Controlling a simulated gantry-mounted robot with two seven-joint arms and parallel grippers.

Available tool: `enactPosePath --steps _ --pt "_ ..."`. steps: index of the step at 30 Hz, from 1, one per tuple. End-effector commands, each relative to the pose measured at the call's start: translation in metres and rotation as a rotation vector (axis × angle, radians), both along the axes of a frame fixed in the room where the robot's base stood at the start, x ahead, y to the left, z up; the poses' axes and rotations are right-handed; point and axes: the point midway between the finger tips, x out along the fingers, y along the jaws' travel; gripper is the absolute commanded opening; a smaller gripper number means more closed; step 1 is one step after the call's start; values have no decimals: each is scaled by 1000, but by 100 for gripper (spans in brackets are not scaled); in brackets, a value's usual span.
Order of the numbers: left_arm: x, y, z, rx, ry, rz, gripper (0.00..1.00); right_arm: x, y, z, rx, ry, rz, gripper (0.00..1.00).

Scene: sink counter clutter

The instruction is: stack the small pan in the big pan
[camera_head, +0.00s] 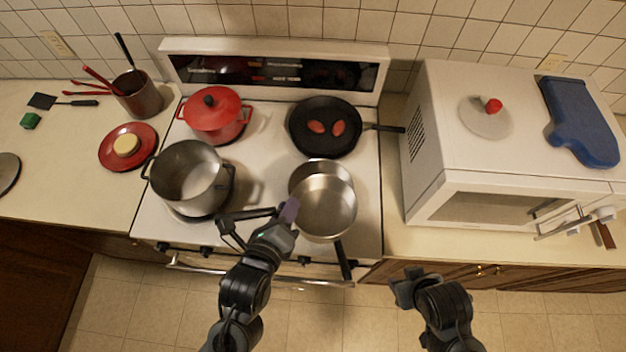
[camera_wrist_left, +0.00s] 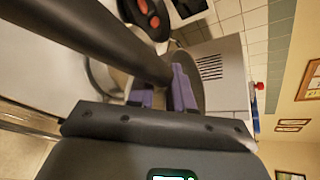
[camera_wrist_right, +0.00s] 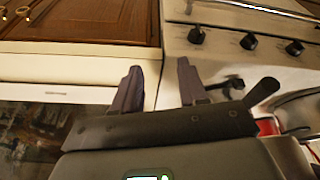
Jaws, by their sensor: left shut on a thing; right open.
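The big pan (camera_head: 328,226) is steel and stands on the front right of the stove, its dark handle pointing to the front edge. The small pan (camera_head: 318,172), also steel, overlaps its far part in the head view; I cannot tell whether the two touch. My left gripper (camera_head: 289,210) is at the left side of the pans, shut on a dark handle (camera_wrist_left: 100,40) that I take as the small pan's. The fingers partly hide the join. My right gripper (camera_head: 405,287) is open and empty, in front of the counter edge right of the stove.
A steel pot (camera_head: 188,178) stands at the front left burner, a red lidded pot (camera_head: 213,114) behind it. A black frying pan (camera_head: 325,142) with two reddish items is at the back right. A white microwave (camera_head: 445,140) stands right of the stove.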

Motion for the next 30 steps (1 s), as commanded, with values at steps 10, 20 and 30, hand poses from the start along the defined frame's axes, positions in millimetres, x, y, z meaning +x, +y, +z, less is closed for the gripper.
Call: enactPosePath --steps 10,20,30 --pt "60 -2 -33 -2 -1 3 0 -3 2 0 7 8 -2 43" --pt "107 -5 -61 -3 -2 1 0 -2 1 6 5 6 -1 43" --pt "111 -5 -84 -3 3 1 0 -1 -1 11 -5 3 4 43"
